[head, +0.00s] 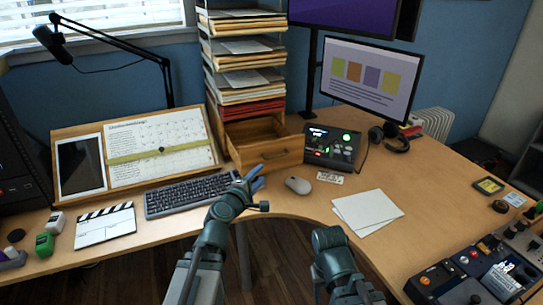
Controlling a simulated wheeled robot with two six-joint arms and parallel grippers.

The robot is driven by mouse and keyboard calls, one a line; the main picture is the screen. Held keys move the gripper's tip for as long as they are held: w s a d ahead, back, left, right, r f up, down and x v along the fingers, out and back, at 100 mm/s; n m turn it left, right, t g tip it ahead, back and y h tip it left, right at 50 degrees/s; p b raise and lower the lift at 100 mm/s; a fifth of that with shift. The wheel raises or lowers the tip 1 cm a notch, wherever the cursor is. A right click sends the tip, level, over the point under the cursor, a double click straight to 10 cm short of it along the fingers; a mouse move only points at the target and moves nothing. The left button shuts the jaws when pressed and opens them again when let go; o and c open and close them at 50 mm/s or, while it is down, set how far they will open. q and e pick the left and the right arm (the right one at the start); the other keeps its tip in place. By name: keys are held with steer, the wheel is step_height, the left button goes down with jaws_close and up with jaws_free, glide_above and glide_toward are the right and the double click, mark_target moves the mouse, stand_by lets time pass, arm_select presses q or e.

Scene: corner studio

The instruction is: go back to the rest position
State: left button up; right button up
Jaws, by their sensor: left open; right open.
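My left gripper (256,178) is over the desk edge, at the right end of the keyboard (190,194) and in front of the wooden drawer (270,152). Its bluish fingers are apart and I see nothing held between them. The drawer is pulled out below the paper stack. My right arm (335,255) shows at the bottom centre, below the desk's front edge. It is bent, and its fingers are too small and dark to make out clearly. No object shows in it.
The curved desk (430,200) surrounds me. A mouse (298,185) and white sheets (367,211) lie right of my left gripper. A clapperboard (105,225) lies left. A control panel (333,146) stands behind, and mixers (480,275) sit front right. Floor shows between the arms.

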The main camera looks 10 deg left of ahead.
arm_select(q)
steer(key=s+d+f+m+g+h, duration=0.2)
steer(key=s+d+f+m+g, duration=0.25)
steer(key=d+m, duration=0.2)
steer(key=s+d+f+m+g+h, duration=0.1)
steer(key=s+d+f+m+g, duration=0.2)
steer(key=d+f+m, duration=0.35)
steer(key=s+f+m+g+y, duration=0.4)
steer(key=s, duration=0.4)
steer(key=s+f+m+g+y, duration=0.4)
steer(key=s+g, duration=0.1)
steer(key=s, duration=0.3)
step_height(320, 180, up, 18)
steer(key=a+p, duration=0.1)
steer(key=p, duration=1.6)
steer(key=shift+s+f, duration=0.15)
steer(key=shift+f, duration=0.1)
steer(key=shift+a, duration=0.1)
